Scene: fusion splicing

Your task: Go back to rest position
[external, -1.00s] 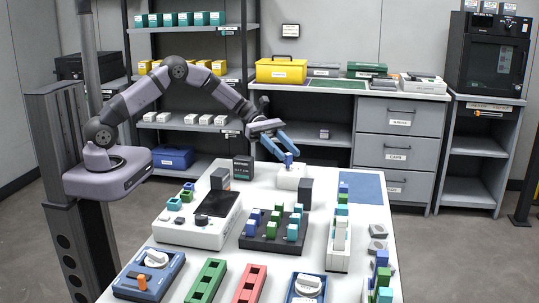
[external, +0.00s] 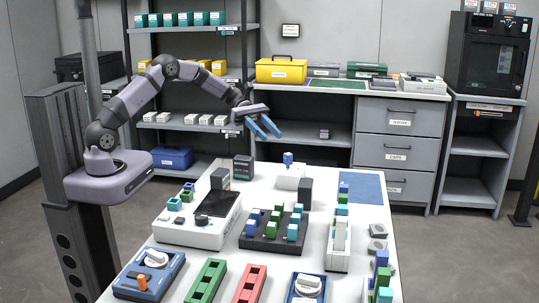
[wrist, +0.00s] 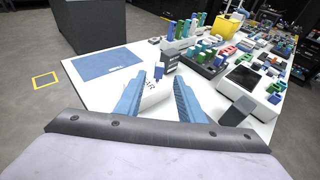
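My gripper (external: 265,128) is raised above the far end of the white table (external: 226,277), with its blue fingers spread apart and nothing between them. In the wrist view, my gripper (wrist: 160,98) shows its two blue fingers open. A small blue piece (external: 288,158) stands on a white block (external: 290,176) at the table's far end, below and right of my fingertips. In the wrist view the blue piece (wrist: 159,70) shows beyond the fingers, apart from them. The white block is partly hidden there by the fingers.
A black rack (external: 262,244) with green, blue and teal pieces sits mid-table. A white machine (external: 184,234) is left of it. A dark upright block (external: 305,193) stands near the white block. A blue mat (external: 362,187) lies at the far right. The air around my gripper is clear.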

